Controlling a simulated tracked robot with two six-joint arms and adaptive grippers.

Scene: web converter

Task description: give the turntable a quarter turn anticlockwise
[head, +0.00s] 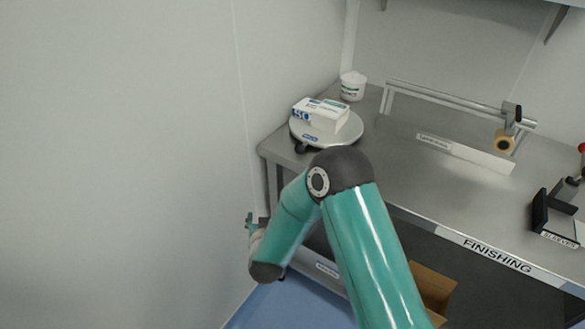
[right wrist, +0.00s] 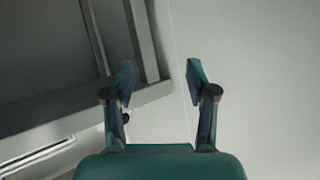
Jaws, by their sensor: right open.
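The turntable (head: 347,138) is a round pale plate on the back left corner of the grey bench, with a small label on its front edge. A white box (head: 322,116) with blue and green print lies on it. My right gripper (head: 250,221) is low at the left, below and left of the turntable, beside the wall and apart from the plate. In the right wrist view, my right gripper (right wrist: 158,77) is open and empty, its two teal fingers spread. My left gripper is in neither view.
The bench (head: 400,190) carries a white tub (head: 352,86) behind the turntable, a rail with a tape roll (head: 504,141), and a dark holder (head: 553,216) at the right. The wall (head: 130,150) closes the left side. A cardboard box (head: 432,290) is below the bench.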

